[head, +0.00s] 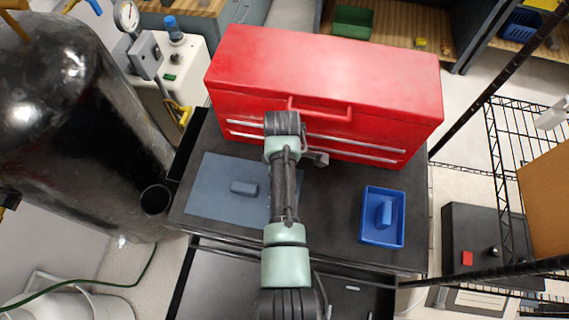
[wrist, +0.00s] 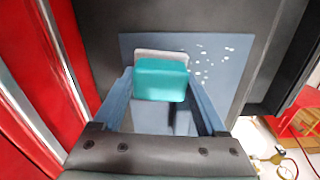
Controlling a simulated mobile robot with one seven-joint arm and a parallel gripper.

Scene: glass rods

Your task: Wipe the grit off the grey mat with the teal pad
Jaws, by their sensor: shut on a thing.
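The teal pad (wrist: 160,82) is held between the two blue-grey fingers of my gripper (wrist: 158,92) in the wrist view, with a pale layer along its far edge. The grey mat (wrist: 228,85) lies beyond it, and I cannot tell whether the pad touches it. White specks of grit (wrist: 203,62) are scattered on the mat, right of the pad in that view. In the head view the mat (head: 207,172) lies on the dark bench top, left of my arm. My arm hides the pad and fingers there, and I cannot make out grit.
A grey-blue block (head: 243,188) sits on the mat. A blue tray (head: 367,236) holding a blue block (head: 384,213) stands right of my arm. A red tool chest (head: 325,70) borders the back. A black cup (head: 156,199) is at the left edge.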

